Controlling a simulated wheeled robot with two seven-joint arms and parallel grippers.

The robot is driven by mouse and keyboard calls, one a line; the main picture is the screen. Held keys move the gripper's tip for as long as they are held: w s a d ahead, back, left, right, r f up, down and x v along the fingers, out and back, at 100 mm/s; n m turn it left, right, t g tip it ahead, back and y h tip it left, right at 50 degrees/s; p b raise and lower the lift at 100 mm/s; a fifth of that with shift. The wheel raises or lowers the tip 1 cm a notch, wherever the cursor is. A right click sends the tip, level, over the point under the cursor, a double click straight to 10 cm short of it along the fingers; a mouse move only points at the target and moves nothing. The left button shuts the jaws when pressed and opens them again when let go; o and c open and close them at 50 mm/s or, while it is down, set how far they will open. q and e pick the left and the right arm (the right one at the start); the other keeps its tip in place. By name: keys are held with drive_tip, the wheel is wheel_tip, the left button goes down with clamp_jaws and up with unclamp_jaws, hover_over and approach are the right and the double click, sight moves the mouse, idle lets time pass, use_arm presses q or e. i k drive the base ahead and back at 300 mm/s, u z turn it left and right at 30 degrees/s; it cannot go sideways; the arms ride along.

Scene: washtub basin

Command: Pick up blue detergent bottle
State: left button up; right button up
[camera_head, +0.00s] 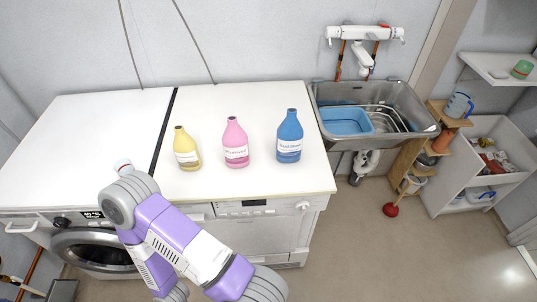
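The blue detergent bottle (289,138) stands upright on the white worktop (235,100), at the right of a row of three bottles. Its label faces me and nothing covers it. The pink bottle (235,145) stands to its left, and the yellow bottle (186,151) is further left. A purple and white arm of mine reaches in from the bottom, left of centre, with its joint over the front edge of the worktop. No gripper fingers show in the view. Nothing touches the blue bottle.
A metal sink (421,118) with a blue basin (346,121) is right of the worktop. A washing machine (95,250) is below at left. The worktop around the bottles is clear.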

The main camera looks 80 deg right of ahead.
sight(290, 133)
drive_tip(key=z, duration=2.75)
drive_tip(key=k, duration=0.6)
drive_tip(key=u, duration=0.25)
